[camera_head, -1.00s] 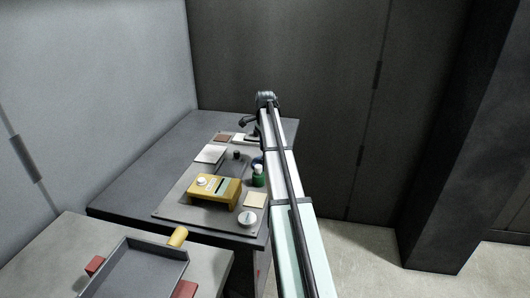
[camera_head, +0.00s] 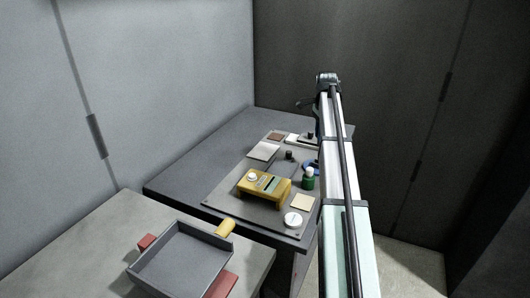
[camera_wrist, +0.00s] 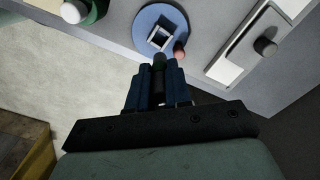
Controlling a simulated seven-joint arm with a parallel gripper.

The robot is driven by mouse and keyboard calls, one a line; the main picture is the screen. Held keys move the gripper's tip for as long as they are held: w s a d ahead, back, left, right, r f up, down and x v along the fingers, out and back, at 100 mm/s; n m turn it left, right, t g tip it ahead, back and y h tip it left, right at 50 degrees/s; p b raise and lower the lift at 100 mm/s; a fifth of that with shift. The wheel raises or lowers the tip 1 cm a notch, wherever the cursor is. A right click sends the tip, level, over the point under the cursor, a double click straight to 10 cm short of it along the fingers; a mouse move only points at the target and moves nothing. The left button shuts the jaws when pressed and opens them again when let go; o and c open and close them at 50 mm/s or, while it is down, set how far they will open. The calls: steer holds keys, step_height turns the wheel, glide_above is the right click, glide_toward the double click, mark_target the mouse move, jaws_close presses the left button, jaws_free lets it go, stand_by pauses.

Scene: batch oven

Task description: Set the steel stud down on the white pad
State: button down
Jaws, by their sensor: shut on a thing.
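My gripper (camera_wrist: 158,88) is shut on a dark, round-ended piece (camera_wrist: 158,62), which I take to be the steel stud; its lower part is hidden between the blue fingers. The held piece shows in front of a blue disc with a square metal frame (camera_wrist: 160,36); I cannot tell the gap. In the head view the arm largely hides my gripper. Several pale pads lie on the bench: a large whitish one (camera_head: 263,151), a small white one (camera_head: 292,137) and a cream one (camera_head: 302,203). Which is the white pad is unclear.
A grey tray (camera_head: 180,262) stands at the front. In the wrist view a black knob (camera_wrist: 265,47) rises right of the disc.

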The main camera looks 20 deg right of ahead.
stand_by(0.4)
steer(key=w+a+f+n, duration=0.1)
steer(key=w+a, duration=0.4)
steer(key=a, duration=0.3)
steer(key=n, duration=0.3)
glide_above(263, 150)
steer(key=f, duration=0.1)
steer(key=shift+s+f, duration=0.15)
steer(key=shift+s, duration=0.05)
steer(key=shift+f, duration=0.15)
steer(key=shift+f, duration=3.3)
steer(key=shift+f, duration=0.6)
steer(key=c, duration=1)
jaws_free()
